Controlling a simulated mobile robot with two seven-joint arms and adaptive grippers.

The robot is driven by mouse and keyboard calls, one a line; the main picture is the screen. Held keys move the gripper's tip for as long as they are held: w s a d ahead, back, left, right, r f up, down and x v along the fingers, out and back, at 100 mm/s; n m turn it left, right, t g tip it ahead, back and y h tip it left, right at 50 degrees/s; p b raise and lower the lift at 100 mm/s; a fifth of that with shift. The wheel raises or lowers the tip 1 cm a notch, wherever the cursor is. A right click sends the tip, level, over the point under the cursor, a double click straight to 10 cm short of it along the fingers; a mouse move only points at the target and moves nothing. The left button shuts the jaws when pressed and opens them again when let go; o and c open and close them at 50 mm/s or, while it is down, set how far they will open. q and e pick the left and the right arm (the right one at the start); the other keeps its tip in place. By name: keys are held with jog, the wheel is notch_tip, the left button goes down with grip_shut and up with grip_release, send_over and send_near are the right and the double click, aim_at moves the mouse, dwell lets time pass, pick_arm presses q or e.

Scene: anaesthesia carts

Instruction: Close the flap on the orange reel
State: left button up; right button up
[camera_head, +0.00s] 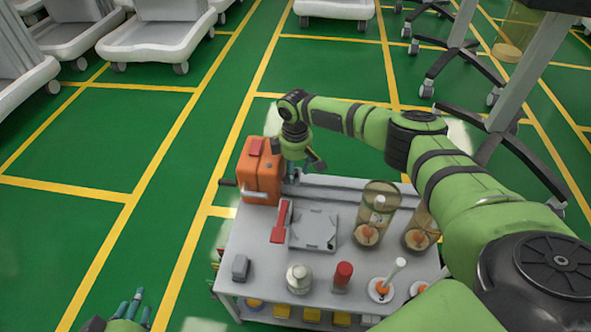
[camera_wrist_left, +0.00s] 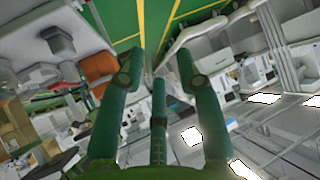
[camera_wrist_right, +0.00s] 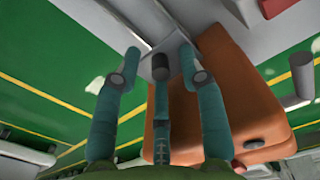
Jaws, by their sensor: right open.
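The orange reel (camera_head: 262,175) stands at the far left corner of the grey cart (camera_head: 258,235). I cannot tell whether the patch is the flap, or how the flap stands. My right gripper (camera_head: 298,174) is beside the reel's right side. In the right wrist view its fingers are apart, with the orange body (camera_wrist_right: 245,90) close on the right and a dark round end (camera_wrist_right: 160,67) between them. My left gripper (camera_head: 132,305) is low at the left, off the cart, fingers spread and empty.
On the cart are a red handle (camera_head: 281,222), a light grey plate (camera_head: 314,230), a small grey block (camera_head: 240,266), a red-topped bottle (camera_head: 343,275) and clear jars (camera_head: 376,212). White carts stand behind. Green floor left of the cart is free.

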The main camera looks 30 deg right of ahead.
jog(key=shift+c, duration=0.4)
grip_shut()
